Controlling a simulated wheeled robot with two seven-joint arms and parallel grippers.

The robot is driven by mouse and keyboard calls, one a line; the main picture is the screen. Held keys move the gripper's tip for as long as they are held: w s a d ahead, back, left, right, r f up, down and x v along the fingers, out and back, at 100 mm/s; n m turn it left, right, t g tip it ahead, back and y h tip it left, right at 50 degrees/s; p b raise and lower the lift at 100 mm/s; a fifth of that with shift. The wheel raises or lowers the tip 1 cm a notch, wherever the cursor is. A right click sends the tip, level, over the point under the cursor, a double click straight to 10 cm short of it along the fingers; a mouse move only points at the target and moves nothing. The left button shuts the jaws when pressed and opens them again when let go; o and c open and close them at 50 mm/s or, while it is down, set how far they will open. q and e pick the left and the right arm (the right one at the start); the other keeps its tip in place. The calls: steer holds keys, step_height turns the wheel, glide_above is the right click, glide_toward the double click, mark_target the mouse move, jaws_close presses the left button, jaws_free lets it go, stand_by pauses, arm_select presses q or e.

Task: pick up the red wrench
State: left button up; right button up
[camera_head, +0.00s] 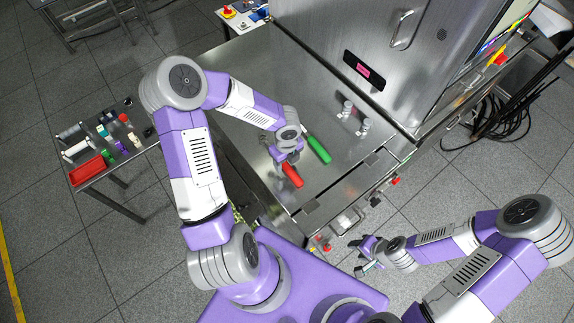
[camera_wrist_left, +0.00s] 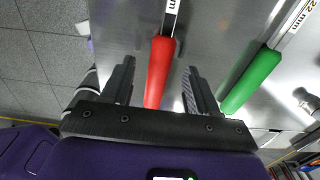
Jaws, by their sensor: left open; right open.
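The red wrench (camera_head: 292,175) lies on the steel table, its red handle toward the table's front edge. In the left wrist view the red handle (camera_wrist_left: 159,72) runs between the two fingers of my left gripper (camera_wrist_left: 160,85), with its metal shank above. My left gripper (camera_head: 281,157) is open over it; I cannot tell whether a finger touches it. In the head view the gripper hides part of the wrench. My right gripper (camera_head: 366,256) is open and empty, off the table's front edge at the lower right.
A green-handled wrench (camera_head: 319,150) lies just right of the red one, also in the left wrist view (camera_wrist_left: 250,82). A large steel cabinet (camera_head: 370,45) stands behind. A side table at left holds a red tray (camera_head: 87,171) and several small items.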

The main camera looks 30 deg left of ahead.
arm_select(q)
step_height(320, 180, down, 3)
steer(key=shift+r, duration=0.2)
jaws_close()
